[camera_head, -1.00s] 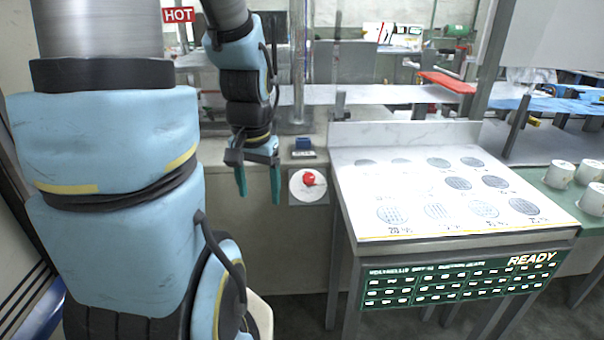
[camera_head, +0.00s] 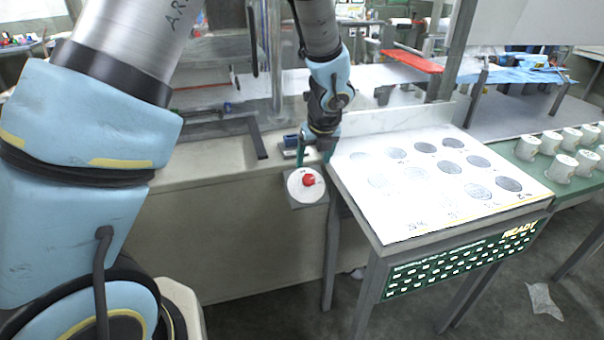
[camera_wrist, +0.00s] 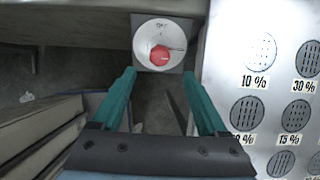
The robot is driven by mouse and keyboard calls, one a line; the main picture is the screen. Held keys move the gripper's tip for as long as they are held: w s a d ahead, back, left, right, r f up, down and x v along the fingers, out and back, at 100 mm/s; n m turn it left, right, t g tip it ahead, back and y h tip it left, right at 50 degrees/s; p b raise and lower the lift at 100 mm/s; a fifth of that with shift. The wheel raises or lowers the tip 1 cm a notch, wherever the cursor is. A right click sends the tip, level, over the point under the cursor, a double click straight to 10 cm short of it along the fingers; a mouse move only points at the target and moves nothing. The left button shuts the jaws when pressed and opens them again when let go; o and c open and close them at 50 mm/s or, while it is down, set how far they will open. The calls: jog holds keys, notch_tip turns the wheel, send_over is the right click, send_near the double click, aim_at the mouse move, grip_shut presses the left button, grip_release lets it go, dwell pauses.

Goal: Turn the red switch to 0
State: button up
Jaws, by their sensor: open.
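The red switch (camera_head: 308,180) is a small red knob on a round white dial (camera_head: 297,190). The dial is fixed on a grey square plate on the front of the bench, left of the white panel table. My gripper (camera_head: 314,158) hangs just above and behind the knob in the head view. In the wrist view the red switch (camera_wrist: 159,55) shows ahead, between and beyond the two teal fingers of my gripper (camera_wrist: 165,75). The fingers are apart with nothing between them and do not touch the knob. The dial marks are too small to read.
A white panel table (camera_head: 400,222) with dark round patches and a green READY board (camera_head: 455,262) stands close on the right. A small blue block (camera_head: 290,141) sits on the bench edge (camera_head: 215,162) above the dial. White cups (camera_head: 551,143) stand far right.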

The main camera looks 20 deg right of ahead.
aim_at(309, 178)
jog(key=p+x, duration=0.1)
jog(key=x, duration=0.8)
grip_shut()
dwell(0.4)
